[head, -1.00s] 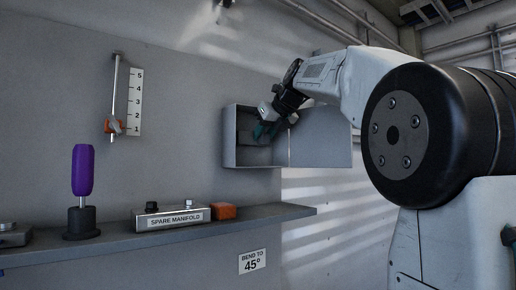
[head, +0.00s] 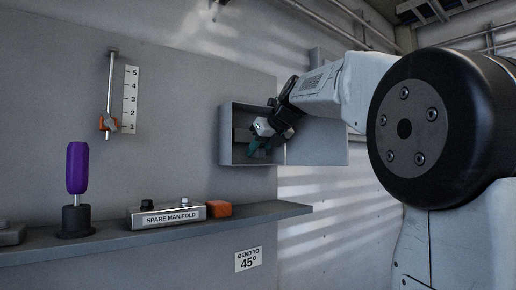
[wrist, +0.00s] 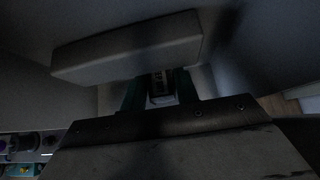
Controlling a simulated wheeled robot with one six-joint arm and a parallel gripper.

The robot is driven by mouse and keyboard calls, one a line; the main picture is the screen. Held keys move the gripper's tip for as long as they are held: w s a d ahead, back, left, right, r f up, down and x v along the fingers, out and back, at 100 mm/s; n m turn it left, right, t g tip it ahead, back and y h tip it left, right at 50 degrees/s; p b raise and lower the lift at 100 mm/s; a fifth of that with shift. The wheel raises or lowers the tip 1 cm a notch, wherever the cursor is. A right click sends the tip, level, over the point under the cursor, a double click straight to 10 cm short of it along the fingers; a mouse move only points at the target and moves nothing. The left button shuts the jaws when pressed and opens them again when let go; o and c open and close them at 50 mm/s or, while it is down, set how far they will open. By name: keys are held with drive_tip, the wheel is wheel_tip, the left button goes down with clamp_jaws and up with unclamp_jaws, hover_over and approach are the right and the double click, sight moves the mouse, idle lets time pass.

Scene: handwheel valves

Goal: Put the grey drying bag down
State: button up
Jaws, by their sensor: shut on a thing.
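My gripper (head: 260,146), with teal fingers, reaches into the open grey wall box (head: 226,136). The box's inside is dark, and I cannot tell whether the bag touches the box floor or back.
The box's door (head: 318,143) stands open to the right. Below is a shelf (head: 110,243) with a purple-handled tool (head: 77,168), a spare manifold (head: 167,216) and an orange block (head: 219,209). A slider gauge (head: 130,100) hangs at left.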

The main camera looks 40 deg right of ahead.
drive_tip(key=o, duration=1)
drive_tip(key=shift+f, duration=0.1)
drive_tip(key=shift+r, duration=0.3)
drive_tip(key=v, duration=1.2)
drive_tip(key=shift+r, duration=0.4)
drive_tip(key=s+a+f+n+g, duration=0.2)
drive_tip(key=s+a+f+n, duration=0.3)
drive_tip(key=f, duration=0.3)
drive_tip(key=s+a+f+n+g+y, duration=0.1)
drive_tip(key=s+a+f+n+g, duration=0.1)
drive_tip(key=a+f+n, duration=0.45)
drive_tip(key=s+a+f+n+g, duration=0.1)
drive_tip(key=s+a+f+n, duration=0.25)
drive_tip(key=f+n, duration=0.55)
drive_tip(key=s+a+f+n+g, duration=0.1)
drive_tip(key=s+f+n, duration=0.4)
drive_tip(key=f, duration=0.2)
drive_tip(key=s+a+f+n+g+h, duration=0.1)
drive_tip(key=s+a+f+n+g, duration=0.1)
drive_tip(key=s+f+n, duration=0.3)
drive_tip(key=s+a+f+n+g, duration=0.1)
drive_tip(key=s+f+n, duration=0.4)
drive_tip(key=f, duration=0.4)
drive_tip(key=shift+a+f, duration=0.25)
drive_tip(key=shift+a, duration=0.05)
